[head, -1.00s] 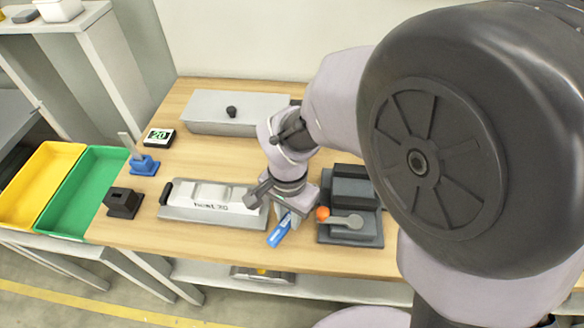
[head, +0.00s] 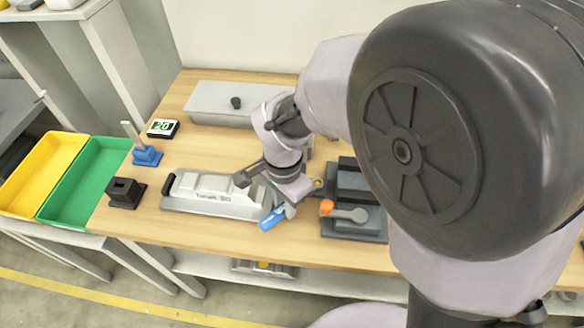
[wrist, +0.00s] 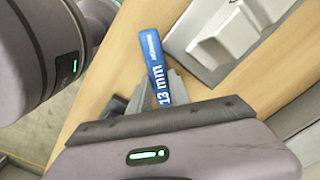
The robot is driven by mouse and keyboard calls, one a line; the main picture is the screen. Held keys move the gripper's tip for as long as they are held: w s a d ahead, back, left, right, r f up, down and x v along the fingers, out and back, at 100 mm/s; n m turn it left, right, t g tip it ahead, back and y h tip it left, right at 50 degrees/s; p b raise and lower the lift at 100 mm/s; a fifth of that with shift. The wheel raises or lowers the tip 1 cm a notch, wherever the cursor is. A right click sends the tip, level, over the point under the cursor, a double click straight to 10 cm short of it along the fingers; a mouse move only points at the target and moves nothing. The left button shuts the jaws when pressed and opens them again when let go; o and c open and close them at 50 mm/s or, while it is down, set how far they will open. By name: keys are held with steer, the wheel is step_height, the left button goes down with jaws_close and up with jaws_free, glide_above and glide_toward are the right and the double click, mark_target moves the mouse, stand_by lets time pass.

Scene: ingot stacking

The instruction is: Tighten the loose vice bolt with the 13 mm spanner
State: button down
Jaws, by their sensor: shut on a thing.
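The spanner (head: 270,219) has a blue handle, and "13 mm" is readable on it in the wrist view (wrist: 155,58). My gripper (wrist: 160,88) is shut on the spanner, with its grey fingers on either side of the blue handle. In the head view my gripper (head: 288,207) is just left of the vice. The spanner's far end is hidden by the gripper. The dark grey vice (head: 370,226) stands on the bench with an orange-knobbed lever (head: 327,207). A small yellow-orange spot (head: 318,183) shows at its left side; I cannot tell if it is the bolt.
A light tray (head: 220,208) with pale ingots lies close left of the gripper. A grey lidded box (head: 215,105) stands behind. A black block (head: 125,192), blue stand (head: 147,156) and display (head: 162,128) are further left. Green (head: 85,185) and yellow (head: 42,175) bins stand beside the bench.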

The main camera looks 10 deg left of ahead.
steer(key=shift+w+a+m, duration=0.5)
steer(key=shift+m, duration=0.3)
steer(key=shift+s+d+n, duration=0.3)
steer(key=shift+n, duration=0.2)
steer(key=c, duration=1.9)
jaws_free()
jaws_close()
steer(key=shift+r, duration=0.15)
steer(key=shift+r+p, duration=0.3)
steer(key=shift+r, duration=0.25)
